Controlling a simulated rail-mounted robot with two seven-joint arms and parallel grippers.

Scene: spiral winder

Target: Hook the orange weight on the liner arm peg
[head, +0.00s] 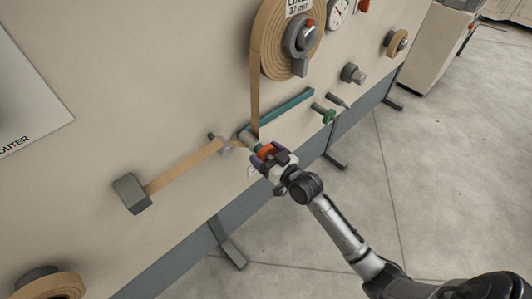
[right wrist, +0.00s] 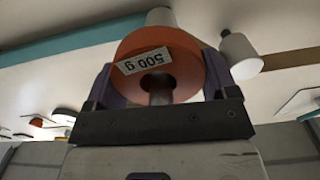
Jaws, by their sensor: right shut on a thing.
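The orange weight (right wrist: 183,52), a thick ring labelled 500 g, is between the fingers of my right gripper (right wrist: 160,85) in the right wrist view. In the head view the orange weight (head: 265,153) shows in the right gripper (head: 267,160), by the lower left end of the teal liner arm (head: 285,106). The liner arm (right wrist: 65,40) also shows behind the weight in the right wrist view. A grey rod (right wrist: 160,95) shows at the weight's hole; I cannot tell whether it is the peg or whether it passes through. My left gripper is out of view.
A pale roller (right wrist: 241,58) stands close to the right finger in the right wrist view. A tan strip runs from the large roll (head: 270,48) down past the liner arm. The floor in front is clear.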

